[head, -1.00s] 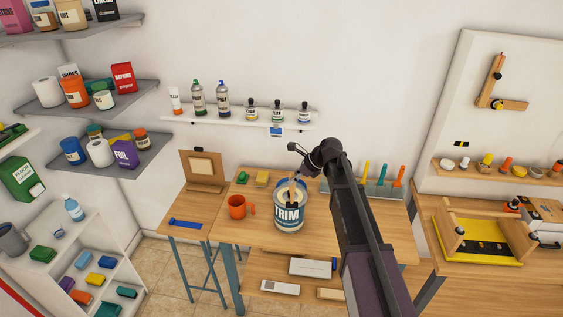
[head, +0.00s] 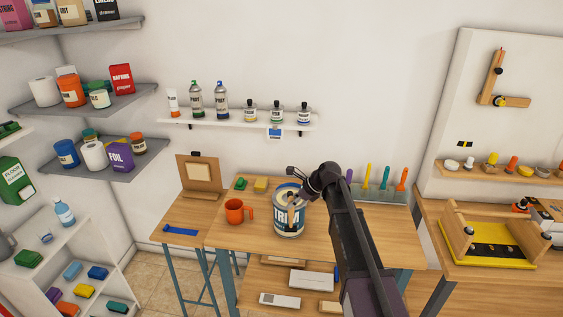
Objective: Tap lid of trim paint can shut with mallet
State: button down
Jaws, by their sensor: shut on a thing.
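The trim paint can (head: 288,222) stands upright on the wooden workbench, a white and blue can with TRIM on its label. Its top (head: 283,191) is partly hidden by my gripper, and I cannot tell how the lid sits. My gripper (head: 304,186) is over the can's right rear side, shut on a slim wooden-looking thing, likely the mallet (head: 291,216). This thing hangs down in front of the can's label. Its head is not clear, and I cannot tell whether it touches the can.
An orange mug (head: 234,211) stands just left of the can. A green block (head: 240,184) and a yellow block (head: 261,185) lie behind. A rack with colourful-handled tools (head: 367,190) is at the back right. The bench front is clear.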

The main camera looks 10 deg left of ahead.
aim_at(293, 215)
jog(key=shift+f+b, duration=1.3)
jog(key=shift+f, duration=0.5)
jog(key=shift+w+d, duration=0.1)
jog(key=shift+d, duration=0.05)
